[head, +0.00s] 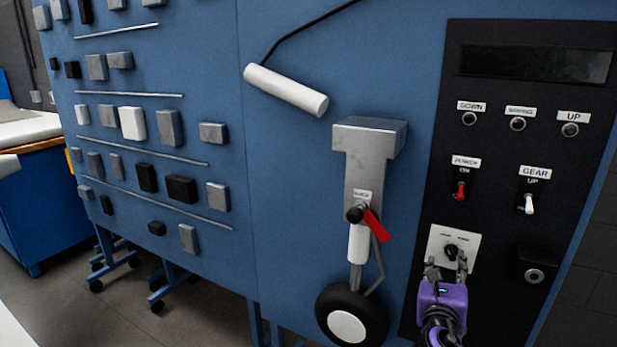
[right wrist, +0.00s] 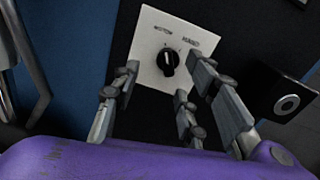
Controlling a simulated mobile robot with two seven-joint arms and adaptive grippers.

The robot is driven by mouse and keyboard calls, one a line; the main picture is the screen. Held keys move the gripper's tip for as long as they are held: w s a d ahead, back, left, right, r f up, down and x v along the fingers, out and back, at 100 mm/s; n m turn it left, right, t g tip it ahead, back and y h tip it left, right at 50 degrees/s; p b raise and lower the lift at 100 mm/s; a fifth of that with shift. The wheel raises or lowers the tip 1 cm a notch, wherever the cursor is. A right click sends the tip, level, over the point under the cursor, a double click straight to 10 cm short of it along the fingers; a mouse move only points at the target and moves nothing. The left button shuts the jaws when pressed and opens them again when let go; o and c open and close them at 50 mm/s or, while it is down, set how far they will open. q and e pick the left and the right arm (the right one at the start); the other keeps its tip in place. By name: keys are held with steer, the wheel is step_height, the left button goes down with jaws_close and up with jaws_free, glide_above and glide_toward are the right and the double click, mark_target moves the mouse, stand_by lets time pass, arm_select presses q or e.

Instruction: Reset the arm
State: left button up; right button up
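My right gripper (head: 447,267) is purple with grey fingers and is in front of the lower part of the black control panel (head: 490,215). In the right wrist view its fingers (right wrist: 165,90) are spread apart, with a black rotary knob (right wrist: 168,62) on a white plate (right wrist: 150,40) showing between and beyond them. The knob (head: 451,251) shows just above the gripper in the head view. The fingers do not appear closed on it; whether they touch the plate is unclear. My left gripper is not in view.
A landing gear model with a wheel (head: 348,318) and red tag (head: 377,226) stands left of the panel. The panel has a red power switch (head: 461,190), a white gear switch (head: 528,204) and a black box (head: 532,265). A white cylinder (head: 286,90) hangs above.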

steer(key=s+a+f+m+g+y, duration=0.1)
steer(key=s+a+f+m+y, duration=0.4)
steer(key=f+m, duration=0.45)
steer(key=s+a+f+m+g+y, duration=0.2)
steer(key=s+a+f+m+y, duration=0.1)
steer(key=a+f+m, duration=0.55)
steer(key=s+a+f+m+g, duration=0.1)
steer(key=s+f+m, duration=0.3)
steer(key=s, duration=0.5)
steer(key=s+a+f+m+g, duration=0.1)
steer(key=s+f+m, duration=0.4)
steer(key=s+f, duration=0.2)
steer(key=s+a+f+m+g+y, duration=0.1)
steer(key=s+f+m, duration=0.3)
steer(key=s, duration=0.7)
step_height(320, 180, down, 3)
steer(key=shift+s+a+r+g, duration=0.15)
steer(key=shift+s+g, duration=0.1)
steer(key=shift+g, duration=0.15)
